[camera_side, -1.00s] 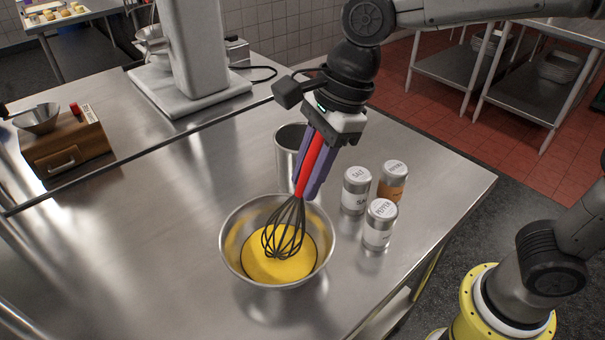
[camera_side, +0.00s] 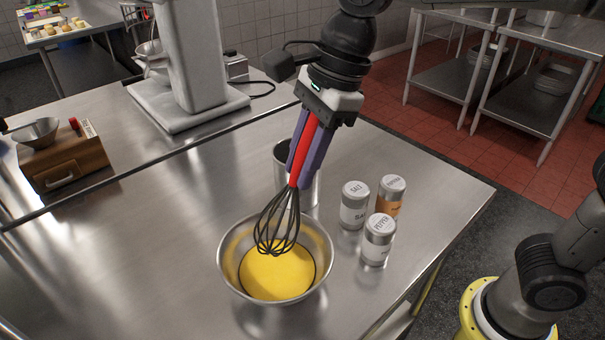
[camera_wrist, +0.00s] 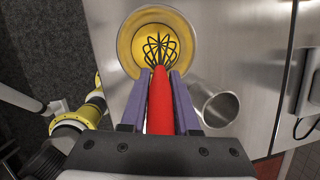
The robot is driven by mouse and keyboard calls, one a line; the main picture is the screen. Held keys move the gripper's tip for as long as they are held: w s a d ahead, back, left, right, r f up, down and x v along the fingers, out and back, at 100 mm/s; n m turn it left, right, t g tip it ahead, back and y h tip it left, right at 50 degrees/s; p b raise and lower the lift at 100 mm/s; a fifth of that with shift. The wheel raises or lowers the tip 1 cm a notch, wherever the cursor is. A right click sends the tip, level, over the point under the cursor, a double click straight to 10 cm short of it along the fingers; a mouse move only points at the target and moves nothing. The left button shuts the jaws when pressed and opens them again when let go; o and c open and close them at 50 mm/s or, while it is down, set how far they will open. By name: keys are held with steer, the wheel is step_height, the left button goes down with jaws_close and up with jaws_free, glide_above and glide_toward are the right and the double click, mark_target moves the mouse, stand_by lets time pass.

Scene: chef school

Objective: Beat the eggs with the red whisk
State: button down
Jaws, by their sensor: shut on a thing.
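My gripper (camera_side: 307,150) is shut on the red handle of the whisk (camera_side: 277,220), which has black wires and points down, slightly tilted. The whisk's wire end is over the metal bowl (camera_side: 228,283), and its lower tip is at or just above the yellow beaten egg (camera_side: 278,277); I cannot tell if it touches. In the wrist view the red whisk handle (camera_wrist: 160,105) lies between the two purple fingers of my gripper (camera_wrist: 164,95), with the wires over the bowl (camera_wrist: 190,32).
A metal cup (camera_side: 312,190) stands just behind the bowl. Salt (camera_side: 354,206), pepper (camera_side: 377,240) and an orange-labelled shaker (camera_side: 391,195) stand to the right. A wooden box (camera_side: 75,160) and a mixer (camera_side: 185,105) are farther left. The counter left of the bowl is clear.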

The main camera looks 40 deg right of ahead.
steer(key=shift+r, duration=3.05)
